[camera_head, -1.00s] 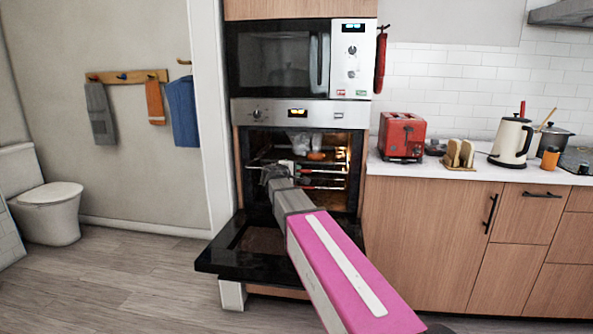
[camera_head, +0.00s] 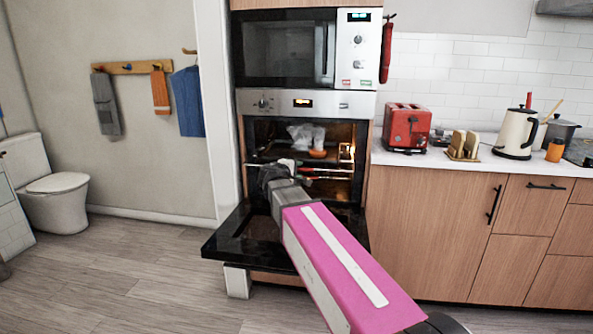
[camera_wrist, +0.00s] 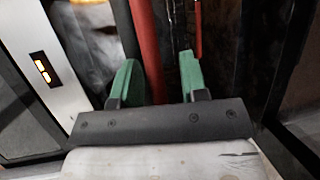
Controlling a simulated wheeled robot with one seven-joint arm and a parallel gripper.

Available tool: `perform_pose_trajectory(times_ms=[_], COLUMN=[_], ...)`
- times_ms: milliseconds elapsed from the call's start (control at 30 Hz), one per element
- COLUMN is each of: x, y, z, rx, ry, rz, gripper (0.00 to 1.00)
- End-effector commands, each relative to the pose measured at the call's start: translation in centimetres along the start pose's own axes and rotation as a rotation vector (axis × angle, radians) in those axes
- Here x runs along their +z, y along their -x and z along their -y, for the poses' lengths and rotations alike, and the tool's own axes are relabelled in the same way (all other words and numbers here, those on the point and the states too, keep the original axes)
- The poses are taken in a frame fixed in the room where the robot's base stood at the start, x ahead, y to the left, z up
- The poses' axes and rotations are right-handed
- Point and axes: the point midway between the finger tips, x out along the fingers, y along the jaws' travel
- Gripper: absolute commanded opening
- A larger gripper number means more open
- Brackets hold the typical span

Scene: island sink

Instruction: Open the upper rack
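The oven (camera_head: 305,104) stands in the tall wooden cabinet with its door (camera_head: 238,236) hanging open. Inside, the upper rack (camera_head: 327,169) has a red front bar, and white and orange items (camera_head: 308,138) sit above it. My gripper (camera_head: 283,167) is at the oven mouth, its fingertips unclear there. In the wrist view, the two green fingers (camera_wrist: 158,82) are apart. A red bar (camera_wrist: 146,45), seemingly the upper rack's front, runs between them, closer to the left finger. A second red bar (camera_wrist: 197,30) lies beyond the right finger. Contact cannot be told.
The black oven door lies low in front, under my arm. A microwave (camera_head: 284,52) is above the oven. The counter (camera_head: 470,166) to the right holds a red toaster (camera_head: 406,128) and a kettle (camera_head: 515,134). The floor at left is open.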

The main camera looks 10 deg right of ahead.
Motion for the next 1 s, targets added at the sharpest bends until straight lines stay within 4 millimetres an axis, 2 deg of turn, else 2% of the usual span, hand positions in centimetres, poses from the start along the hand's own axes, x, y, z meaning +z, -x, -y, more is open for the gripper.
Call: perform_pose_trajectory(times_ms=[367,467,800,1000], x=[0.0,0.0,0.1,0.1], y=[0.7,2.0,8.2,10.3], z=[-0.2,-0.2,-0.1,-0.1], rx=[0.006,0.006,0.005,0.004], ry=[-0.002,-0.002,-0.002,-0.001], rz=[-0.004,-0.006,-0.004,-0.002], gripper=[0.40,0.40,0.40,0.40])
